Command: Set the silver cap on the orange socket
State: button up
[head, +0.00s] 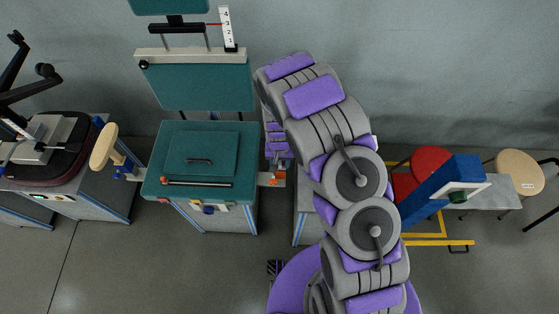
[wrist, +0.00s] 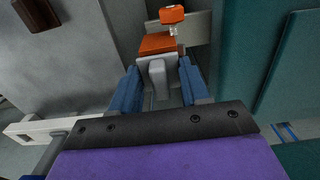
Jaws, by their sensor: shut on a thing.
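In the wrist view, my gripper (wrist: 158,88) has two blue fingers closed around a pale grey piece, which looks like the silver cap (wrist: 157,74). An orange block (wrist: 158,43) is just beyond the cap; I cannot tell whether they touch. A second orange piece (wrist: 172,14), with a small silver bit under it, is farther off on a grey plate. I cannot tell which orange part is the socket. In the head view, small orange parts (head: 271,179) show at the teal bench's right side. My gripper is hidden under my arm there.
A teal chair seat and bench (head: 198,160) stand left of my arm. A blue post (head: 438,190), a red stool (head: 431,160) and a yellow frame (head: 425,239) are at the right. A teal surface (wrist: 290,65) rises close at right in the wrist view.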

jog(key=shift+f, duration=0.35)
jog(key=shift+r, duration=0.25)
jog(key=shift+r, duration=0.35)
jog(key=shift+s+a+p, duration=0.1)
jog(key=shift+p, duration=0.25)
dwell(1.2)
jog(key=shift+f, duration=0.55)
jog(key=o, duration=1)
jog(key=shift+o, duration=0.2)
